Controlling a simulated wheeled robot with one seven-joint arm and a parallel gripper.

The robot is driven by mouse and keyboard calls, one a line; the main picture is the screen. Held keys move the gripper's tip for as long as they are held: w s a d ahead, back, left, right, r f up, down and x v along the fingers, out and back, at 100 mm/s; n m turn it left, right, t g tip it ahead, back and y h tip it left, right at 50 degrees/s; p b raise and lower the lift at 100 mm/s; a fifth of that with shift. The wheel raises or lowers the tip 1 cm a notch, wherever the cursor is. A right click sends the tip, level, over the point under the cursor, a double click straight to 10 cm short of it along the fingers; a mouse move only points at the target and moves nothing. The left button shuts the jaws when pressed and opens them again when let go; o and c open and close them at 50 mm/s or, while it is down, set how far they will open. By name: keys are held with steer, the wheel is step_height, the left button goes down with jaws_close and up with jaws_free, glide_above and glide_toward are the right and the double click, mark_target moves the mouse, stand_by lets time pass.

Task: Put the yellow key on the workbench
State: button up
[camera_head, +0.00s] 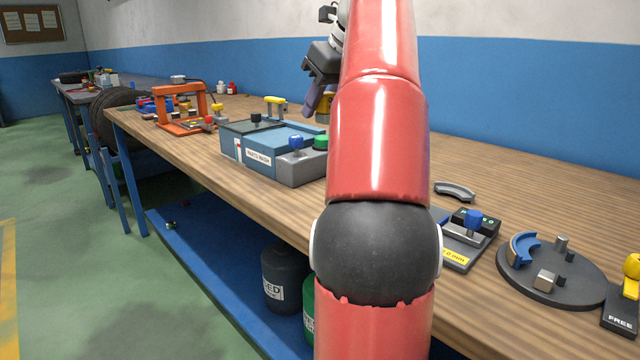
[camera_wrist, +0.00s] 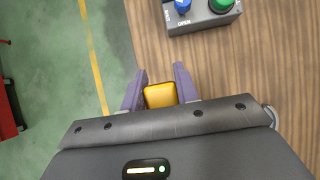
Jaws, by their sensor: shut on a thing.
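In the wrist view the yellow key (camera_wrist: 160,95) sits between the two purple fingers of my gripper (camera_wrist: 160,76), which is shut on it. Its shape below the yellow block cannot be made out. The key is over the workbench (camera_wrist: 230,65), close to its front edge. In the head view the workbench (camera_head: 580,200) has a wooden top. My gripper (camera_head: 318,102) shows there only in part, above the bench, because my red arm covers much of it.
A blue-grey parts wash box (camera_head: 232,148) stands on the bench, with a blue knob (camera_head: 296,142) and a green button (camera_head: 320,142). An orange frame (camera_head: 181,92) is farther left. A round dark plate (camera_head: 575,293) lies at right. Bare wood lies behind it.

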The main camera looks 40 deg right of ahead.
step_height(320, 180, down, 17)
steer(key=b, duration=0.3)
steer(key=shift+f, duration=0.2)
steer(key=shift+f, duration=0.1)
steer(key=o, duration=1)
steer(key=shift+c, duration=0.2)
